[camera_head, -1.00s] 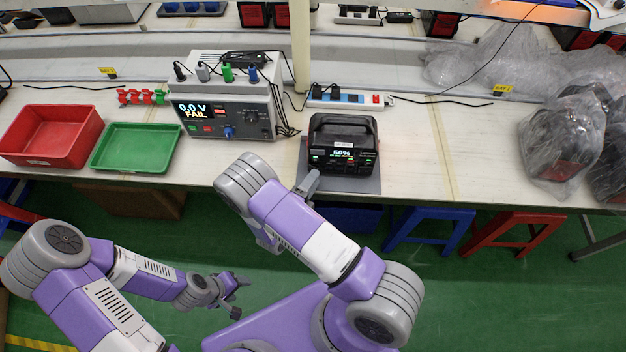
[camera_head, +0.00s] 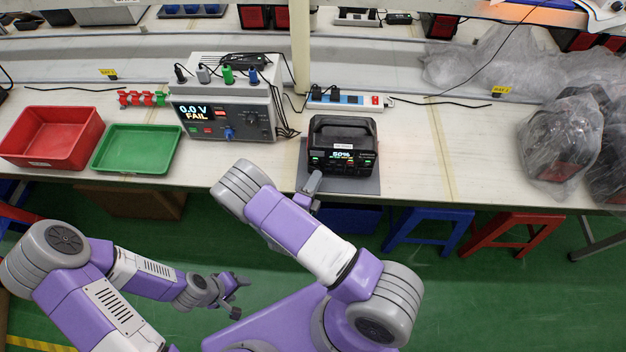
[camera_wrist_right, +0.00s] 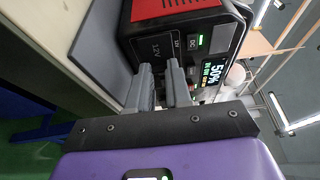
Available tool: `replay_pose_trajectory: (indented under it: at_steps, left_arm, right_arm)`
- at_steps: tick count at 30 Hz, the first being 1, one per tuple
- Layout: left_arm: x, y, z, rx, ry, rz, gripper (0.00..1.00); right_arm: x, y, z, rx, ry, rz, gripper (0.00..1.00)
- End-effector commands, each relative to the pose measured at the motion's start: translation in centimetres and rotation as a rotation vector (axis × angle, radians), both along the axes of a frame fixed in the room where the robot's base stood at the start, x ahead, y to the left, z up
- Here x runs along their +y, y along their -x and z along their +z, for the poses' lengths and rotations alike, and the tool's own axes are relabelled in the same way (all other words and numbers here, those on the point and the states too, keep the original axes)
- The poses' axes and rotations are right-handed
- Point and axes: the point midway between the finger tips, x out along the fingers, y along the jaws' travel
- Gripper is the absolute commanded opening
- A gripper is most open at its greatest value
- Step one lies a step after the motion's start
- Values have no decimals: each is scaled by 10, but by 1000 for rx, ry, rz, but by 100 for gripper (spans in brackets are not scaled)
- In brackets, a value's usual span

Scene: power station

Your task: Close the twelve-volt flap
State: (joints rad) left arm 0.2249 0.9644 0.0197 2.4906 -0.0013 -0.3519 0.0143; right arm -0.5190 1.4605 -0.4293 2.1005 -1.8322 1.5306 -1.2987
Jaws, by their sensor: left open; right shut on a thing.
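The black power station (camera_head: 342,147) stands on a grey mat at the bench's front edge, its lit front panel facing me. In the right wrist view, its front (camera_wrist_right: 162,45) carries a 12V label and a lit display reading 50%. My right gripper (camera_head: 314,183) is at the lower left of that front. In the right wrist view, its fingers (camera_wrist_right: 163,85) stand close together just in front of the 12V area. The twelve-volt flap is hardly distinguishable, and what lies between the fingers is mostly hidden. My left gripper (camera_head: 240,284) is open and empty, low over the floor, away from the bench.
A test unit (camera_head: 225,110) reading 0.0 V FAIL stands left of the power station, with cables. A power strip (camera_head: 345,99) lies behind it. A green tray (camera_head: 137,149) and a red bin (camera_head: 50,137) are further left. The bench right of the station is clear up to bagged units (camera_head: 562,140).

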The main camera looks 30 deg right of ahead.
Motion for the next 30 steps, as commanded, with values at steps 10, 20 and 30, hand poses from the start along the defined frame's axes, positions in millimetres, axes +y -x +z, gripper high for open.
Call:
replay_pose_trajectory:
  at_steps: [10, 20, 30]
  left_arm:
    - [0, 0, 24, 0, 0, 0, 59]
    - [0, 0, 25, 0, 0, 0, 59]
    - [0, 0, 25, 0, 0, 0, 59]
  right_arm:
    - [-16, -1, 2, 6, 5, 319, 0]
    - [-18, -2, 1, 1, -2, 371, 0]
    - [-18, -2, 1, 1, -1, 369, 45]
